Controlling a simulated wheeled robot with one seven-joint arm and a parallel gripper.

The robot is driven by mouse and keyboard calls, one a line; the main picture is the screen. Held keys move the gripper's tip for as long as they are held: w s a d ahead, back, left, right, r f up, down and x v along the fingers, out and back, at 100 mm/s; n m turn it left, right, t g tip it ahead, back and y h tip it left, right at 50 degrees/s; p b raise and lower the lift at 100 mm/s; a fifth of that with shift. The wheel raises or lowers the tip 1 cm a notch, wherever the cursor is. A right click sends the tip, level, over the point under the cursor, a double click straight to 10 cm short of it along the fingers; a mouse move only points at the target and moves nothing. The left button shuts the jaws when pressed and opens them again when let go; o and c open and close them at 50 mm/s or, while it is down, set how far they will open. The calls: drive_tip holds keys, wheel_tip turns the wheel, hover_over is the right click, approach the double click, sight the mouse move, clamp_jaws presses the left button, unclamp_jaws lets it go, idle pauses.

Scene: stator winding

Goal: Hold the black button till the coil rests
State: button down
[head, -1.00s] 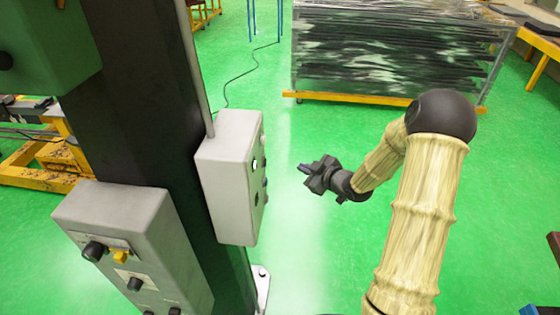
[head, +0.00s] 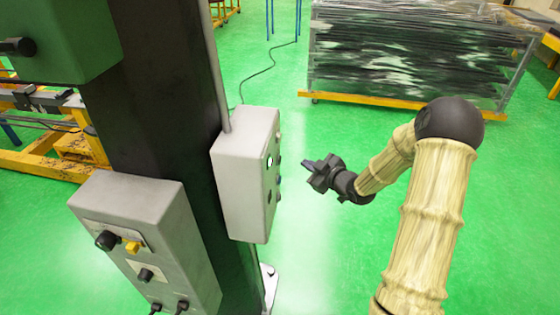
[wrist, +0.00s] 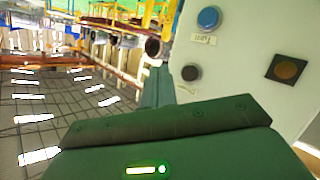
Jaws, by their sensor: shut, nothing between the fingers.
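The black button (wrist: 190,72) sits on a pale panel, below a blue button (wrist: 208,18), in the wrist view. My gripper (wrist: 158,85) is shut and empty, its fingertips just left of the black button in that view. In the head view my gripper (head: 308,165) points at the button side of a grey control box (head: 245,180) on a dark column. A gap shows between the fingertips and the box there. The box's buttons are seen edge-on, so I cannot tell which is black. I cannot make out a coil.
A second grey box (head: 145,235) with knobs and a yellow switch is on the dark column (head: 150,110). A brown button on a dark square plate (wrist: 287,68) is on the panel. A wrapped rack (head: 410,60) stands behind. Green floor is clear around my gripper.

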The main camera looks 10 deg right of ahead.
sight(279, 160)
drive_tip(key=a, duration=0.2)
drive_tip(key=w+a+b, duration=0.1)
drive_tip(key=a, duration=0.1)
drive_tip(key=shift+w+a, duration=0.15)
drive_tip(key=shift+w, duration=0.05)
idle(0.5)
drive_tip(key=shift+a, duration=0.15)
drive_tip(key=shift+w, duration=0.3)
